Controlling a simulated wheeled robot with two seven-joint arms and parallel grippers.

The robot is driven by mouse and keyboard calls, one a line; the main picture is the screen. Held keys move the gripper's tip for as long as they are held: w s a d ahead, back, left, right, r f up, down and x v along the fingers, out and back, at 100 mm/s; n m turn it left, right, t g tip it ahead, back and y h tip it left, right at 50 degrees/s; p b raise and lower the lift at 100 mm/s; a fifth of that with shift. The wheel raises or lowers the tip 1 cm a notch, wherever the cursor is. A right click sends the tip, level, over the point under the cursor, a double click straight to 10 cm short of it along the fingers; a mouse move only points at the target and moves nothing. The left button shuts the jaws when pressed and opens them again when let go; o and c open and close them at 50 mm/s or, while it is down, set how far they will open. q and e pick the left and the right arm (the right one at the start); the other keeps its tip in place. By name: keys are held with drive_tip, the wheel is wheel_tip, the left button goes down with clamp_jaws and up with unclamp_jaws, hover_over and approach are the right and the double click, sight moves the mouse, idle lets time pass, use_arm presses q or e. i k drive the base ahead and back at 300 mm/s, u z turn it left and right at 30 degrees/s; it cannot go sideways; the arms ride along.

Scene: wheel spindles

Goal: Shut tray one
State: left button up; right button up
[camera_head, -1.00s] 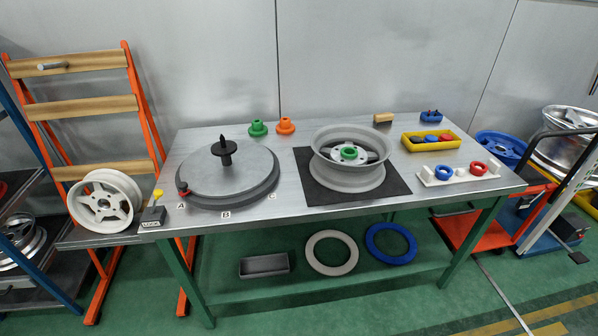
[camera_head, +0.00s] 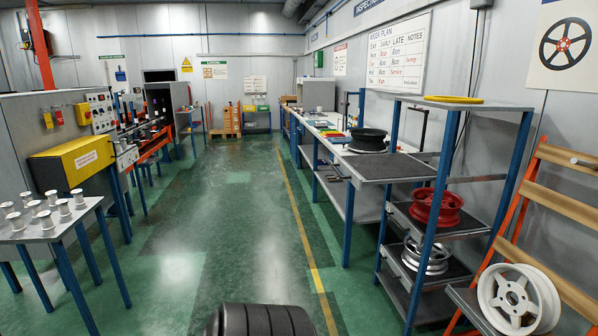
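A blue-framed rack (camera_head: 449,140) stands at the right with several levels. A flat dark-topped tray (camera_head: 385,168) sticks out to the left from its upper part, toward the aisle, and looks pulled out and empty. Lower trays hold a red wheel (camera_head: 436,206) and a silver wheel (camera_head: 426,257). I see no readable tray number, so I cannot tell which tray is one. Neither of my grippers is in view.
A green floor aisle (camera_head: 230,220) with a yellow line is clear ahead. A table (camera_head: 60,228) with several spindles stands left. A white wheel (camera_head: 518,300) rests by an orange rack at right. Black ribbed rounds (camera_head: 258,320) show at the bottom edge.

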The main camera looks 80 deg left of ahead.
sight(384, 169)
drive_tip(key=u, duration=2.55)
drive_tip(key=i, duration=1.35)
drive_tip(key=z, duration=0.95)
drive_tip(key=i, duration=0.6)
drive_tip(key=z, duration=0.6)
